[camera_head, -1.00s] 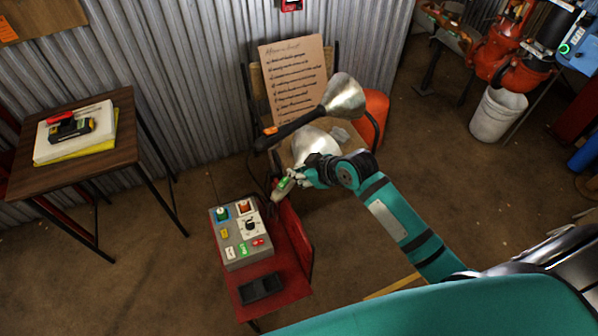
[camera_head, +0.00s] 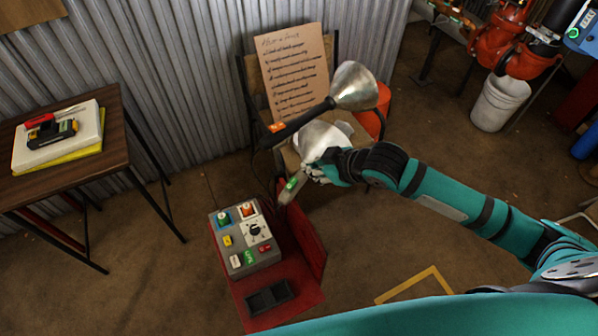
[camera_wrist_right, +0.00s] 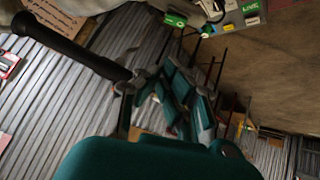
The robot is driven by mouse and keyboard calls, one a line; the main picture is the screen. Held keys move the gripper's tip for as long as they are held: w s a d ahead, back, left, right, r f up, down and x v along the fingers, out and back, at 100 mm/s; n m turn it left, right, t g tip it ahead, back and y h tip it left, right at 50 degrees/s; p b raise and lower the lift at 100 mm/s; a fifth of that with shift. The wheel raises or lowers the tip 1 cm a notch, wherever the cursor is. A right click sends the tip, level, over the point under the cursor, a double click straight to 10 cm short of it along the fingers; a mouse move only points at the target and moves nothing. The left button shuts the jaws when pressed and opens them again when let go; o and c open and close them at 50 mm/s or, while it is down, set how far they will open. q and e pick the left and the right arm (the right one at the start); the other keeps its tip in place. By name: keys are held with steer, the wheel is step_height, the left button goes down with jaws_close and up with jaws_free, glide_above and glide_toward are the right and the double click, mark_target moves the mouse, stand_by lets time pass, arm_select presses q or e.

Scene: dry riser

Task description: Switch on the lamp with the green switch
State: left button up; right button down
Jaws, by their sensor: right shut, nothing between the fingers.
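A work lamp with a silver shade (camera_head: 355,87) and a black handle with an orange label lies above the chair. A small grey switch box with a green switch (camera_head: 292,185) sits by the red stand's upper end; its green part also shows at the top of the wrist view (camera_wrist_right: 175,19). My right gripper (camera_head: 318,176) is shut and empty, just right of this switch; whether it touches it I cannot tell. Its fingers fill the middle of the wrist view (camera_wrist_right: 178,100). Whether the lamp is lit is unclear. My left gripper is out of view.
A grey control box (camera_head: 240,238) with several coloured switches, including green ones, stands on the red stand (camera_head: 287,316) beside a black tray (camera_head: 269,297). A chair holds a handwritten board (camera_head: 293,72) and a second silver shade (camera_head: 318,139). A wooden table (camera_head: 108,120) stands left.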

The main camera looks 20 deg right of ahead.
glide_above(295, 181)
steer(key=s, duration=0.1)
steer(key=f, duration=0.6)
steer(key=shift+s+a+f, duration=0.1)
steer(key=shift+s+a, duration=0.05)
steer(key=shift+a, duration=0.1)
steer(key=f, duration=0.1)
steer(key=w+f, duration=0.1)
steer(key=f, duration=0.1)
steer(key=shift+f, duration=0.25)
steer(key=shift+d+f, duration=0.15)
steer(key=shift+f, duration=0.35)
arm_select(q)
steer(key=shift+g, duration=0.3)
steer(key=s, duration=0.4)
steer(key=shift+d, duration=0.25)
arm_select(e)
steer(key=shift+w+d+f, duration=0.1)
steer(key=shift+d+f, duration=0.05)
steer(key=shift+f, duration=0.2)
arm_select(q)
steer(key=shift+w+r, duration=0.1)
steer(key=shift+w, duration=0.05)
